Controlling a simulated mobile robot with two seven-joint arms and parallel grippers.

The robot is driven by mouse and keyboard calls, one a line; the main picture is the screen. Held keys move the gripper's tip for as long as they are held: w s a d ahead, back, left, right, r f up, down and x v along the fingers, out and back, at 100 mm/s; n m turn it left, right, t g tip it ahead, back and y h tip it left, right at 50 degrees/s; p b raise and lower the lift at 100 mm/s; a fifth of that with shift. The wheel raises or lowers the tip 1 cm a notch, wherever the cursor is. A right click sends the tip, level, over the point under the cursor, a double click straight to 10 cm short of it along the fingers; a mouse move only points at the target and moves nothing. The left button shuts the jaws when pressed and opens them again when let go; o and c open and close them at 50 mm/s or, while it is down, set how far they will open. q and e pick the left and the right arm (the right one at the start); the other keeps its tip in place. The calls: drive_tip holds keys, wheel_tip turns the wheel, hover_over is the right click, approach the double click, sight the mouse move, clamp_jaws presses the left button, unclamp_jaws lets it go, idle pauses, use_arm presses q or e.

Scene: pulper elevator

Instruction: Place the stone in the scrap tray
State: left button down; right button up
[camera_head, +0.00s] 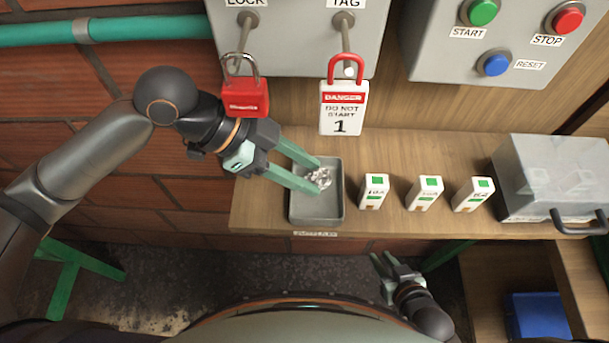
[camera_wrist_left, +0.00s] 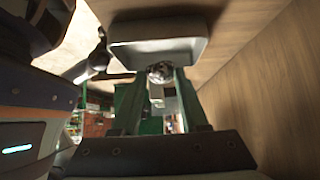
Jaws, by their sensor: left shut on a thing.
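The stone (camera_head: 320,179), a small speckled grey-white lump, is between the green fingertips of my left gripper (camera_head: 317,175). My left gripper is shut on it. In the head view they overlap the grey scrap tray (camera_head: 316,212), a shallow rectangular tray on the wooden shelf. The left wrist view shows the stone (camera_wrist_left: 160,72) between the fingers, in front of the tray (camera_wrist_left: 150,55); the exact gap to the tray floor cannot be told. My right gripper (camera_head: 382,262) is low in front of the shelf, its fingers apart and empty.
Several white fuses (camera_head: 374,191) with green marks stand right of the tray. A red padlock (camera_head: 246,95) and a danger tag (camera_head: 342,105) hang above the shelf. A blue bin (camera_head: 540,316) is at lower right.

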use_arm(q)
drive_tip(key=shift+f, duration=1.8)
drive_tip(key=shift+c, duration=2)
unclamp_jaws()
drive_tip(key=shift+r, duration=0.1)
drive_tip(key=v, duration=1.2)
